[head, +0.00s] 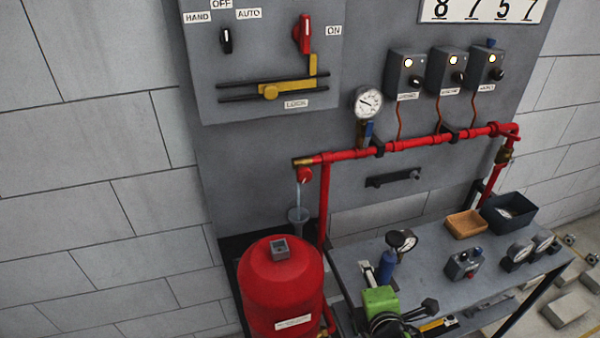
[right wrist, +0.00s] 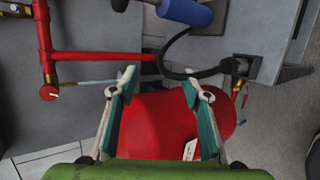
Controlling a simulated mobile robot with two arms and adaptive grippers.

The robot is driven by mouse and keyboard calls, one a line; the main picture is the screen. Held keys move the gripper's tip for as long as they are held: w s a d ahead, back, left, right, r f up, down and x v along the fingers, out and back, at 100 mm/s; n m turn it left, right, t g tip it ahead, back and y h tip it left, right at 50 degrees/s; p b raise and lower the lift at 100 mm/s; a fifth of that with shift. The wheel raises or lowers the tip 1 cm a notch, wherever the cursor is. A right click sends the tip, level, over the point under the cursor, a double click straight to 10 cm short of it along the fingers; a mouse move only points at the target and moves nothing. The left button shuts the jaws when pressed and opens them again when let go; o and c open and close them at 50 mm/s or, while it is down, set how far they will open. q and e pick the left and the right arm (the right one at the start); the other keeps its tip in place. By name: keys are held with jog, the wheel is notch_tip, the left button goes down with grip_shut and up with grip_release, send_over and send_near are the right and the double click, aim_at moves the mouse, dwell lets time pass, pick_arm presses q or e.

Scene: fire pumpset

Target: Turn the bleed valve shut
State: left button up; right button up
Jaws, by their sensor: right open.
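The bleed valve (head: 304,175) has a small red round knob below the brass left end of the red pipe. A thin pale stream (head: 298,196) runs down from it to a grey funnel (head: 298,214). In the right wrist view its knob (right wrist: 48,92) shows at the left with a white mark on it. My right gripper (head: 373,276) is above the bench, right of and below the valve, and apart from it. In the right wrist view its fingers (right wrist: 159,84) are spread and empty, with the red tank beyond them. My left gripper is out of view.
The red tank (head: 280,290) stands under the funnel. The red pipe (head: 345,155) with a pressure gauge (head: 368,102) crosses the panel. A blue hand device (head: 387,265), a tan tray (head: 466,223) and a dark bin (head: 508,211) are on the bench (head: 430,255).

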jog(key=w+a+r+n+t+y, duration=0.25)
jog(key=w+a+r+n, duration=0.2)
jog(key=r+n, duration=0.35)
jog(key=n+t+y, duration=0.3)
jog(key=n, duration=0.9)
send_near(306, 178)
jog(key=shift+m, duration=0.3)
jog(key=p+x, duration=0.2)
jog(key=x, duration=0.9)
jog(key=c, duration=1.1)
